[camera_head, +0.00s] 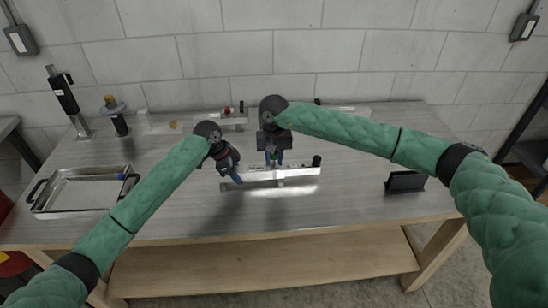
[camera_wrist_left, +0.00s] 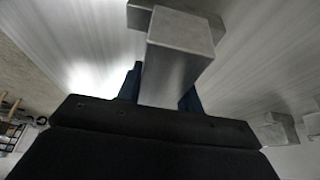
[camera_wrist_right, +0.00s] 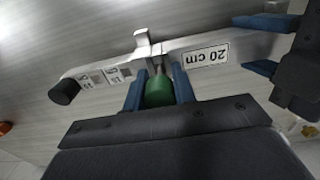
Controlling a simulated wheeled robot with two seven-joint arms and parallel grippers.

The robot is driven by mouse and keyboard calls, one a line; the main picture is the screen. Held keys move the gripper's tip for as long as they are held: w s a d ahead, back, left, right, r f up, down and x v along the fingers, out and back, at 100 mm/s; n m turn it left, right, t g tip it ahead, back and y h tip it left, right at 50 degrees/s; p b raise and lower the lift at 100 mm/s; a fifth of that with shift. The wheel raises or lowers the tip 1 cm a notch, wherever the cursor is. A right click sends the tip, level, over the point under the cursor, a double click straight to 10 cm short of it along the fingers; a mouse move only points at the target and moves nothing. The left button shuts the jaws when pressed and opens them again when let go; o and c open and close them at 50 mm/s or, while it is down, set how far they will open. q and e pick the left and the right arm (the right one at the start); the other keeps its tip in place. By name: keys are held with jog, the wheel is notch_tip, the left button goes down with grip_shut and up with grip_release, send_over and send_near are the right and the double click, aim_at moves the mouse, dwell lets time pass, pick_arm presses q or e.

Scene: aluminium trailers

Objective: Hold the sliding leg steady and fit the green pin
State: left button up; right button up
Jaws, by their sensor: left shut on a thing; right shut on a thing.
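The sliding leg (camera_head: 300,171) is a silver bar across the middle of the bench, with a black end cap (camera_wrist_right: 64,92) and a "20 cm" label in the right wrist view. A metal bracket (camera_wrist_right: 143,42) sits around or against the bar. My left gripper (camera_head: 238,179) is shut on the leg's left end; the square bar (camera_wrist_left: 172,70) lies between its blue fingers in the left wrist view. My right gripper (camera_head: 274,158) is shut on the green pin (camera_wrist_right: 158,92), close beside the bar near the bracket. The pin's tip is hard to see, so I cannot tell whether it is in a hole.
A metal tray (camera_head: 75,210) with black handles sits at the bench's left. A small black stand (camera_head: 405,182) is at the right. A black upright tool (camera_head: 65,97) and other fittings stand along the back. The front right of the bench is clear.

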jog(key=shift+f, duration=0.55)
jog(key=o, duration=1.1)
jog(key=shift+c, duration=0.2)
jog(key=shift+r, duration=0.1)
notch_tip(320, 180, up, 12)
jog(key=shift+f, duration=0.15)
pick_arm(q)
jog(key=o, duration=1.3)
